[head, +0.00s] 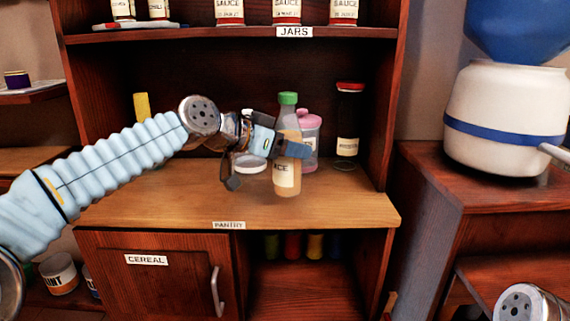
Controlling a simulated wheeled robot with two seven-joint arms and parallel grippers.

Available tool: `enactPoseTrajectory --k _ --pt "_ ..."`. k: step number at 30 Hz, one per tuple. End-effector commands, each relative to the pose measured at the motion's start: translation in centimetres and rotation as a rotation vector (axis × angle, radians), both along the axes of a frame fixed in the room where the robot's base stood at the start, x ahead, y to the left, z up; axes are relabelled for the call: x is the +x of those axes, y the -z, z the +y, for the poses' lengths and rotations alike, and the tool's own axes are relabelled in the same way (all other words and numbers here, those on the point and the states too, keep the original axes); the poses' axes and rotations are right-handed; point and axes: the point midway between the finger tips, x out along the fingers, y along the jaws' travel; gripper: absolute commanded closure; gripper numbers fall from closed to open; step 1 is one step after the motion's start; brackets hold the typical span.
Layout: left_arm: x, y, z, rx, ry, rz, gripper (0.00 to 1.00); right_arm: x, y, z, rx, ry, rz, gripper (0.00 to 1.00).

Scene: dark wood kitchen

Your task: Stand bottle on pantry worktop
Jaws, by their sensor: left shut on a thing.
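The bottle (287,178) has a green cap, a pale orange body and a white label. It is upright over the front right part of the pantry worktop (190,202). My left gripper (290,149) reaches in from the left and is shut on the bottle's upper body, below the cap. The gripper hides part of that side. I cannot tell whether the bottle's base touches the wood. My right gripper is out of view.
A white round item (250,163) lies behind the gripper, and a yellow item (142,106) is at the left. The jars shelf (200,37) overhangs. The worktop's front is clear.

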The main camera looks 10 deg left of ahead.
Motion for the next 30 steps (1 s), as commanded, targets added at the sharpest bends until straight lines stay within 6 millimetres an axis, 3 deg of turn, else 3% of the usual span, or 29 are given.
enactPoseTrajectory --k 8,13,25,26,30 --pt "1.1 1.5 0.7 -0.001 -0.001 0.000 0.80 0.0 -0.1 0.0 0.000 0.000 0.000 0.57" --pt "1.1 4.3 0.7 0.001 -0.002 -0.001 0.80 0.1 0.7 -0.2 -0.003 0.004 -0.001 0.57" --pt "1.1 4.8 0.6 -0.001 -0.001 -0.003 0.80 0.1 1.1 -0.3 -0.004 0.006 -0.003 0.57" --pt "1.1 4.8 0.7 0.000 -0.001 -0.002 0.27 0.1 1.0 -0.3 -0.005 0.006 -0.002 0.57" --pt "1.1 4.8 0.7 0.000 -0.001 -0.001 0.06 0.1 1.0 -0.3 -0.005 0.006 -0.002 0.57"
